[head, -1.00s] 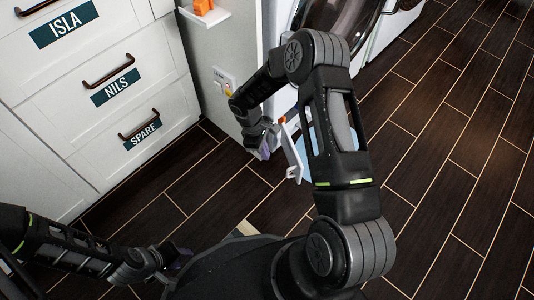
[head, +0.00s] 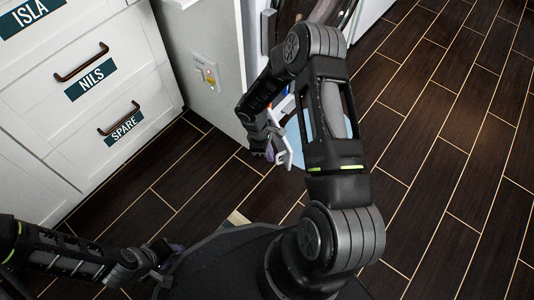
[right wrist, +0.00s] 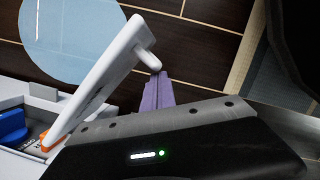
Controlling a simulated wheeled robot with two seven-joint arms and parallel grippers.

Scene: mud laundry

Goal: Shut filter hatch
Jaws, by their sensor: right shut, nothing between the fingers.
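The filter hatch is a white flap standing open at the front of the white machine, and it shows large in the right wrist view (right wrist: 100,82). In the head view the flap (head: 283,153) is partly hidden by my right arm. My right gripper (head: 268,153) is shut and empty beside the flap. Its purple fingertips (right wrist: 158,92) are near the small peg at the flap's free end; I cannot tell whether they touch. A blue filter knob (right wrist: 12,125) shows in the opening. My left gripper (head: 170,252) is low at the left, its fingers mostly hidden.
A light blue round patch (right wrist: 70,35) lies on the dark plank floor below the hatch. White drawers (head: 95,90) with labels stand at the left. A panel with a socket (head: 206,73) is beside the machine. The floor at the right is clear.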

